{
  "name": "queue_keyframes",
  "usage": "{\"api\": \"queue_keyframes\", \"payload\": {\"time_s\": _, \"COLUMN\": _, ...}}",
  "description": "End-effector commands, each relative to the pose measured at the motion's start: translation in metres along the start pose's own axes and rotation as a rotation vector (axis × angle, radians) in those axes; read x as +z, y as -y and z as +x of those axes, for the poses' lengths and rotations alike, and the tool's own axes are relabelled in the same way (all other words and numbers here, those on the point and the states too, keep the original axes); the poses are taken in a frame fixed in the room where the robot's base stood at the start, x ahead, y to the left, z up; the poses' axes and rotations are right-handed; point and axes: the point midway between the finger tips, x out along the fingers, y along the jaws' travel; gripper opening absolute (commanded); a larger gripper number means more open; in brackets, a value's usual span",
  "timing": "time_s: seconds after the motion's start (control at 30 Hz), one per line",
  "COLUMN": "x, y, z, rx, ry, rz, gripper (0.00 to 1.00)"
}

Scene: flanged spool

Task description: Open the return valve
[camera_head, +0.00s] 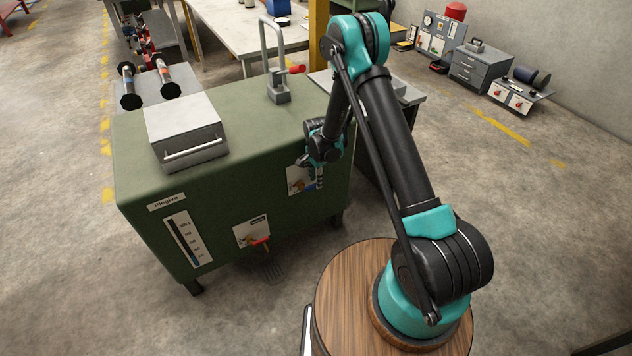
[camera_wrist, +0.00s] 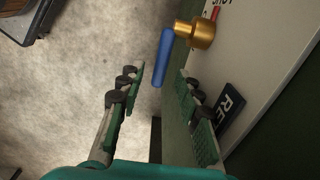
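The valve with a blue lever handle (camera_wrist: 165,58) and a brass body (camera_wrist: 202,33) sits on a pale panel (camera_wrist: 252,52) in the wrist view. A dark label beside it shows the letters "RE"; the rest is cut off. My gripper (camera_wrist: 159,88) is open, one finger on each side of the line of the blue handle. The handle's end lies near the fingertips, and I cannot tell whether it is between them. Nothing is held. In the head view my gripper (camera_head: 319,179) is at the right end of the green cabinet's front, partly covering a pale panel (camera_head: 296,181).
A red-handled valve (camera_head: 261,241) is on a second panel left of my gripper.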

Motion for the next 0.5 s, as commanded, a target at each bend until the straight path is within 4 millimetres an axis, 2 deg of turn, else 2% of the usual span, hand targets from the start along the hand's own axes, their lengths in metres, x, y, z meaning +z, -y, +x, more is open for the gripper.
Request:
{"api": "queue_keyframes", "payload": {"time_s": 0.13, "x": 0.0, "y": -0.0001, "z": 0.0097, "rx": 0.0, "ry": 0.0, "rz": 0.0, "gripper": 0.34}}
{"api": "queue_keyframes", "payload": {"time_s": 0.43, "x": 0.0, "y": -0.0003, "z": 0.0117, "rx": 0.0, "ry": 0.0, "rz": 0.0, "gripper": 0.34}}
{"api": "queue_keyframes", "payload": {"time_s": 0.5, "x": 0.0, "y": -0.0003, "z": 0.0117, "rx": 0.0, "ry": 0.0, "rz": 0.0, "gripper": 0.28}}
